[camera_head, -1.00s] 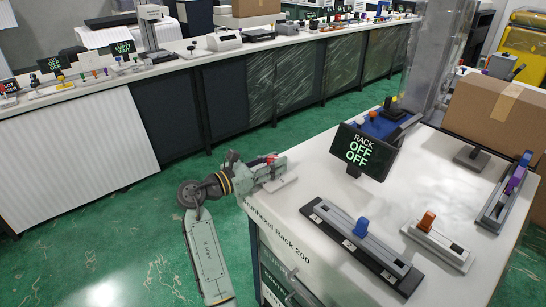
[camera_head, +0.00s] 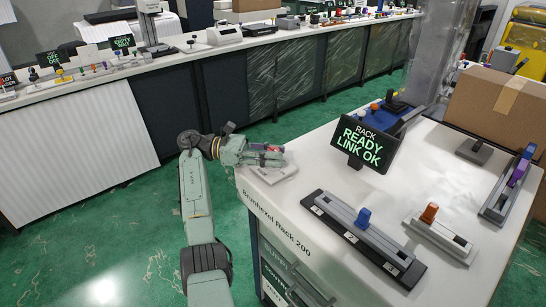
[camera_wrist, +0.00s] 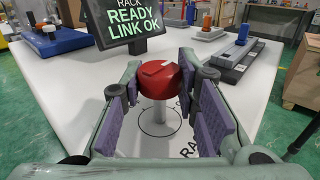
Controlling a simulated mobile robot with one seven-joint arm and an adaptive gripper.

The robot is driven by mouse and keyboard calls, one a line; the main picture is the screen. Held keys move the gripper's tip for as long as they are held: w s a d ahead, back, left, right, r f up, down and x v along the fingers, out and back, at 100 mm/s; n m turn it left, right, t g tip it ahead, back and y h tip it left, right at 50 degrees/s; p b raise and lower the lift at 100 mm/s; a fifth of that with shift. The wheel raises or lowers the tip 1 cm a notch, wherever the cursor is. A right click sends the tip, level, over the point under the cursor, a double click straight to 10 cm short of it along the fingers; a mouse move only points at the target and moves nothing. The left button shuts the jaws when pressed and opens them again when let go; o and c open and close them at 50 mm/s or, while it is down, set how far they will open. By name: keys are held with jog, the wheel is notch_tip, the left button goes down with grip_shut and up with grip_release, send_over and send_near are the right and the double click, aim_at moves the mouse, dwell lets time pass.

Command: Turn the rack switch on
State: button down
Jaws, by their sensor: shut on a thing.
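The rack display (camera_head: 366,146) stands on the white cabinet top and reads "RACK READY LINK OK" in green; it also shows in the wrist view (camera_wrist: 127,22). The rack switch is a red round knob (camera_wrist: 158,80) with a pale pointer mark, on a grey stem above a ringed plate marked RACK. My gripper (camera_wrist: 160,72) is shut on this knob, with one purple-padded finger on each side. In the head view my gripper (camera_head: 262,156) is at the cabinet's left corner and hides most of the knob.
A blue slider (camera_head: 363,217) and an orange slider (camera_head: 429,212) sit on the cabinet top. A purple-handled slider (camera_head: 517,174) and a cardboard box (camera_head: 498,110) are at the right. A blue control box (camera_head: 388,119) stands behind the display. Green floor is open at left.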

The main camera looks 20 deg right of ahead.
aim_at(273, 149)
jog(key=shift+f+m+g+y, duration=0.15)
jog(key=shift+m+g+y, duration=0.15)
jog(key=shift+g+y, duration=0.15)
jog(key=c, duration=1.2)
grip_release()
notch_tip(273, 149, up, 10)
jog(key=shift+r, duration=0.1)
